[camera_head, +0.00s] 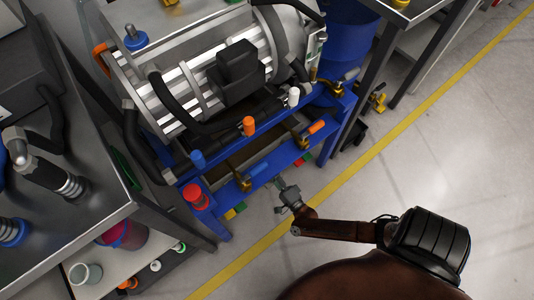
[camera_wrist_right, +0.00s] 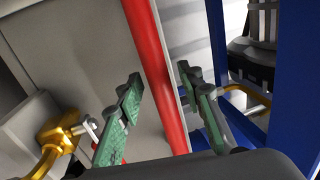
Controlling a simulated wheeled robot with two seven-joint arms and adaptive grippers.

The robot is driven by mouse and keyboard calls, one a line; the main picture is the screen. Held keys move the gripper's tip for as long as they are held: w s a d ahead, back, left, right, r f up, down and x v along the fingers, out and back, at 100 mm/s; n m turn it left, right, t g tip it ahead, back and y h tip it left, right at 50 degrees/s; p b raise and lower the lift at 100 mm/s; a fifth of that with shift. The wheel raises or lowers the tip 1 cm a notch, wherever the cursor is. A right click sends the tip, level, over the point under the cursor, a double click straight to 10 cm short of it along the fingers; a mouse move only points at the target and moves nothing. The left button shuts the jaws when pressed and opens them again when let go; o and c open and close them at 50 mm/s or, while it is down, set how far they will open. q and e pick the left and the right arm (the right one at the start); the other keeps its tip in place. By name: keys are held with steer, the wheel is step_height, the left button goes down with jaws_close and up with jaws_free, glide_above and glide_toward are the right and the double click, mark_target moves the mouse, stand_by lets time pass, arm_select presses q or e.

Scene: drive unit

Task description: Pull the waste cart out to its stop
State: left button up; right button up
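My right gripper (camera_head: 281,184) is low in front of the blue frame under the motor, its arm coming in from the lower right. In the right wrist view, its two green-padded fingers (camera_wrist_right: 160,84) are spread apart. A red bar (camera_wrist_right: 165,75) runs steeply between them in the picture, with a gap visible on each side. I cannot tell how deep the bar sits between the fingers. It looks like a handle, with a pale grey surface (camera_wrist_right: 95,50) behind it. The waste cart's body is not clearly identifiable in the head view. My left gripper is not in view.
The blue frame (camera_head: 225,190) carries a large motor (camera_head: 215,75) with hoses and colored knobs. A metal workbench (camera_head: 60,215) stands left, and another table (camera_head: 400,20) at upper right. A yellow floor line (camera_head: 350,175) runs diagonally; the grey floor right of it is clear.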

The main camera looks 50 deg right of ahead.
steer(key=shift+c, duration=0.6)
jaws_close()
